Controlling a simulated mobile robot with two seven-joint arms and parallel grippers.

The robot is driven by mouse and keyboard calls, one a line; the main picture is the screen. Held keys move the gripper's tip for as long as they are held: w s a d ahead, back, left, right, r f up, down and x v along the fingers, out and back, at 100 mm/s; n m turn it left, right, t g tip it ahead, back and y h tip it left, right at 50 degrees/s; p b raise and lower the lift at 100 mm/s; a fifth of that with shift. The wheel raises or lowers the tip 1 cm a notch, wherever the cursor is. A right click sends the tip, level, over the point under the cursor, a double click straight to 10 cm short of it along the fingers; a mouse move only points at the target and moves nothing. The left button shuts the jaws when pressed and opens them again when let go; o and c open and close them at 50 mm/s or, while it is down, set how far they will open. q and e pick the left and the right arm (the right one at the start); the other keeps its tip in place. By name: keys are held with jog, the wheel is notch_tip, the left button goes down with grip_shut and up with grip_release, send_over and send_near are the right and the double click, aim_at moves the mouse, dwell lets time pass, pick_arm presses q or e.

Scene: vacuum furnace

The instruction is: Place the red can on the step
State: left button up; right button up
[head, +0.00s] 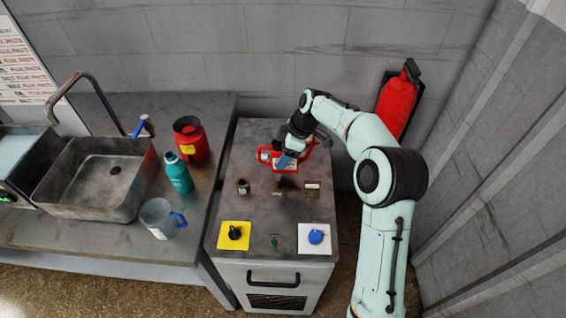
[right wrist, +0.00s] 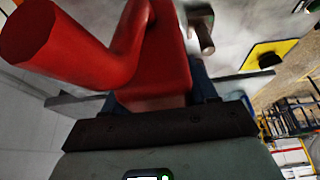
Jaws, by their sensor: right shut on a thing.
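The red can (head: 266,156) is in my right gripper (head: 285,160), above the back part of the grey cabinet top. In the head view it looks lying on its side, with a pale label, and the gripper hides part of it. In the right wrist view the red can (right wrist: 155,65) fills the space between the fingers, with a thick red spout or handle at the left. I cannot tell whether it touches the cabinet top. I cannot make out a step for sure. My left gripper is not in view.
The cabinet (head: 258,250) carries small fittings, a black knob on a yellow plate (head: 234,236) and a blue knob (head: 316,236). Left is a counter with a red canister (head: 190,140), a teal bottle (head: 178,174), a jug (head: 158,218) and a sink (head: 100,185). A red extinguisher (head: 397,103) hangs behind my arm.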

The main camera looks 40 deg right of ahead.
jog(key=shift+f, duration=1.8)
jog(key=shift+f, duration=0.15)
jog(key=o, duration=1.1)
